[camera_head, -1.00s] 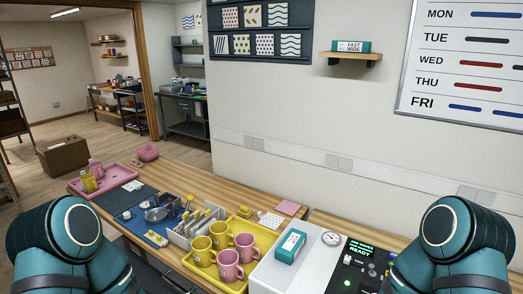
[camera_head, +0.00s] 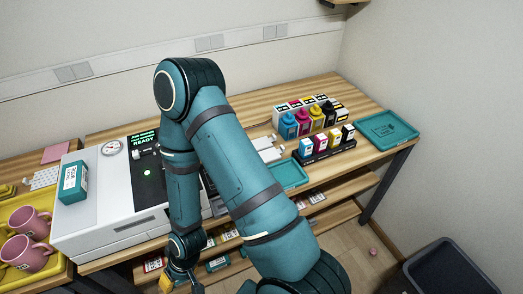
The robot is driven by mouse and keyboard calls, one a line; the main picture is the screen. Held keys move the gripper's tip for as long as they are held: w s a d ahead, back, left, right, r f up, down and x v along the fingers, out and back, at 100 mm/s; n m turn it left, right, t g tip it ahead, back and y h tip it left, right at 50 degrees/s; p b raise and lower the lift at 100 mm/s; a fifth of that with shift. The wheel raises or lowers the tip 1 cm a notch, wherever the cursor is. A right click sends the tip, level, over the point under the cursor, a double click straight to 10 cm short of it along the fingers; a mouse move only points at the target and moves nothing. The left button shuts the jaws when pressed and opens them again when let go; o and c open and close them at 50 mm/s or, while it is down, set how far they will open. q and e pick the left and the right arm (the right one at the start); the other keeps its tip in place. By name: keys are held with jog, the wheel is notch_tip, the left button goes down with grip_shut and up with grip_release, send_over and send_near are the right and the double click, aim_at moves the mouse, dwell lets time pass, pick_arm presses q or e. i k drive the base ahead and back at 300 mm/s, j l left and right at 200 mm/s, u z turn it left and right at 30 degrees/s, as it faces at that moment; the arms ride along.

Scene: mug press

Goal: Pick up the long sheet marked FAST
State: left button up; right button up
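I cannot pick out a long sheet marked FAST in the head view. Several small packs with red or teal labels lie on the lower shelf, such as a red-labelled pack (camera_head: 153,265) and a teal-edged pack (camera_head: 217,263); their print is too small to read. My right arm crosses the middle of the view, bent at the elbow. Its gripper (camera_head: 181,281) hangs low in front of the table near these packs, cut by the bottom edge. I cannot tell whether it is open or shut. A yellow bit shows beside it. My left gripper is out of view.
The white press (camera_head: 100,215) with a teal box (camera_head: 73,182) on top stands left of my arm. Pink mugs (camera_head: 25,255) are in the yellow tray. Ink bottles (camera_head: 303,121), small cartridges (camera_head: 327,143) and a teal tray (camera_head: 387,130) stand right. A dark bin (camera_head: 450,272) is on the floor.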

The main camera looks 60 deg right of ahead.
aim_at(270, 155)
jog(key=z, duration=2.8)
